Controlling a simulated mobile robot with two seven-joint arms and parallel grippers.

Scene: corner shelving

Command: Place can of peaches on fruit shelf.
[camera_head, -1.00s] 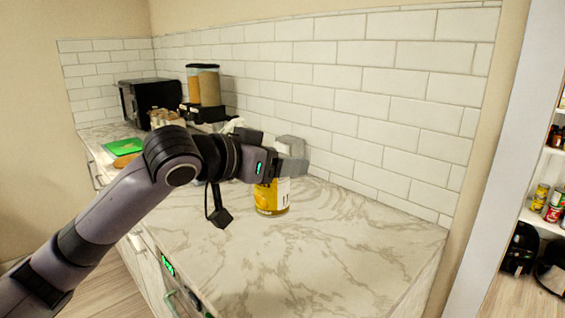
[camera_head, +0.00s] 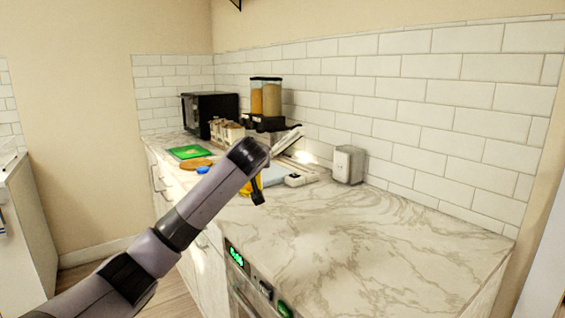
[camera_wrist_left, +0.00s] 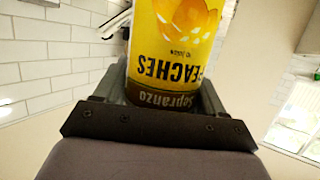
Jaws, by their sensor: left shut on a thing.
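The can of peaches (camera_wrist_left: 172,45) is yellow and brown, with its label lettering upside down in the left wrist view. My left gripper (camera_wrist_left: 160,92) is shut on it, with one finger on each side. In the head view only a small yellow part of the can (camera_head: 246,188) shows behind my left arm, above the counter; the gripper itself is mostly hidden there. The fruit shelf is not in view. My right gripper is not in view.
The marble counter (camera_head: 370,240) is clear at its front right. A grey box-like appliance (camera_head: 348,164) stands by the tiled wall. Farther back are a black microwave (camera_head: 209,113), food dispensers (camera_head: 265,97) and a green board (camera_head: 187,152). A white panel edge (camera_head: 543,265) shows at far right.

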